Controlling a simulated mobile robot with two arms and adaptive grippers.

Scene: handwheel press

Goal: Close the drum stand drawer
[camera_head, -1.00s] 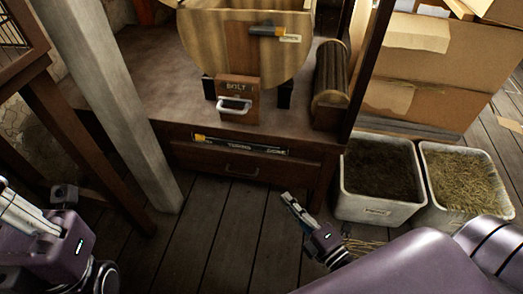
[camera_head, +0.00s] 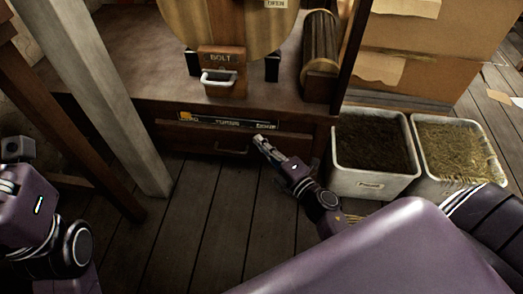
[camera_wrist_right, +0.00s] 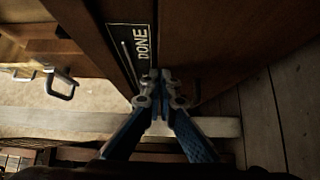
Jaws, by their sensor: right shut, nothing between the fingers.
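The drum stand (camera_head: 130,85) is a dark wooden base below the pale wooden drum (camera_head: 230,20). Its drawer (camera_head: 190,140) is a low dark front with a dark pull handle (camera_head: 232,151), under a strip with a yellow mark and lettering. I cannot tell how far the drawer stands out. My right gripper (camera_head: 258,140) is shut and empty, its tips right of the handle, at or close to the drawer front; contact is unclear. In the right wrist view its closed tips (camera_wrist_right: 155,76) are beside the DONE label (camera_wrist_right: 143,42). My left arm is at the left edge, its fingers out of frame.
A box marked BOLT (camera_head: 222,72) with a silver handle is above the drawer. A grey post (camera_head: 115,100) stands left. Bins of soil (camera_head: 372,184) and straw (camera_head: 455,182) stand right. The plank floor (camera_head: 200,220) in front is clear.

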